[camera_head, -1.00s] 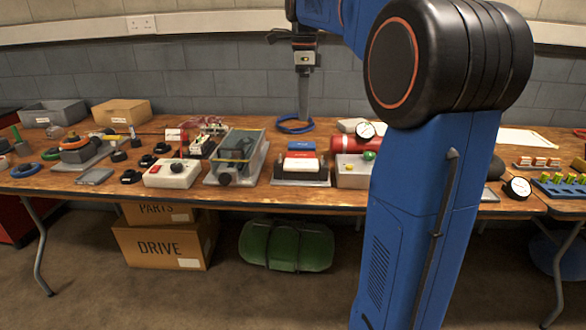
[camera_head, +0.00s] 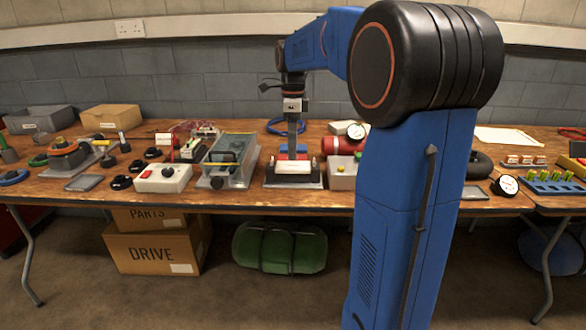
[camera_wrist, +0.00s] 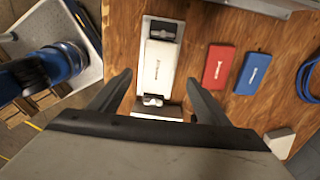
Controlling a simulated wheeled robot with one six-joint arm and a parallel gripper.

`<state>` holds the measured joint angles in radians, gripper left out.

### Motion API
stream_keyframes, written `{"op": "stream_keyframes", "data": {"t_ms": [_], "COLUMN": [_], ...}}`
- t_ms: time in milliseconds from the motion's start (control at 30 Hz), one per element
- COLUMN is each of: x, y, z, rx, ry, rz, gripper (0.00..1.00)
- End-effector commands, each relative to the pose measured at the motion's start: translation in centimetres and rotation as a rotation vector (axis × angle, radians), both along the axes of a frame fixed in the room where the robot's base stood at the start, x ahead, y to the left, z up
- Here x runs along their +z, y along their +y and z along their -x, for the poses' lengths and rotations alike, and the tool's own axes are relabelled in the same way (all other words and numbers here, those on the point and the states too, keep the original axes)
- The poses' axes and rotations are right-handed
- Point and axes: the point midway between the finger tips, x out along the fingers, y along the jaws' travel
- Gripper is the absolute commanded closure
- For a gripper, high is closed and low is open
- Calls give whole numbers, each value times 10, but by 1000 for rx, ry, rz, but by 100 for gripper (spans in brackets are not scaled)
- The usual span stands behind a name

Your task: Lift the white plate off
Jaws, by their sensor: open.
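The white plate (camera_wrist: 158,62) is a pale oblong slab with small dark print, lying between dark end pieces of a holder in the wrist view. In the head view the white plate (camera_head: 294,167) sits at the front of a low grey stand, below my gripper (camera_head: 292,152). In the wrist view my gripper (camera_wrist: 160,77) is open, with one dark finger on each side of the plate's lower part. Both fingers look apart from it; their height above it is hard to tell.
A red pack (camera_wrist: 218,67) and a blue pack (camera_wrist: 254,74) lie beyond the plate. A blue cable loop (camera_wrist: 307,80) lies farther back. A clear-covered grey case (camera_head: 230,160) stands left of the stand, and a grey box (camera_head: 342,173) stands close on the right.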

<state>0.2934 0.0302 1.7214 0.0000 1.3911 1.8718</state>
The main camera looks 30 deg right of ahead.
Motion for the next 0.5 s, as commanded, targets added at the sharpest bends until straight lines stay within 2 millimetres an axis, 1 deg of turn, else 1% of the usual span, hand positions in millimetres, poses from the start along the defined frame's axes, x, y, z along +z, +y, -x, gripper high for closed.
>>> {"op": "stream_keyframes", "data": {"t_ms": [167,400,500], "x": [-10,-42,-51], "y": [1,2,2], "z": [1,4,4], "rx": [0,0,0], "ry": [0,1,0], "rz": [0,-1,0], "gripper": [30,30,30]}}
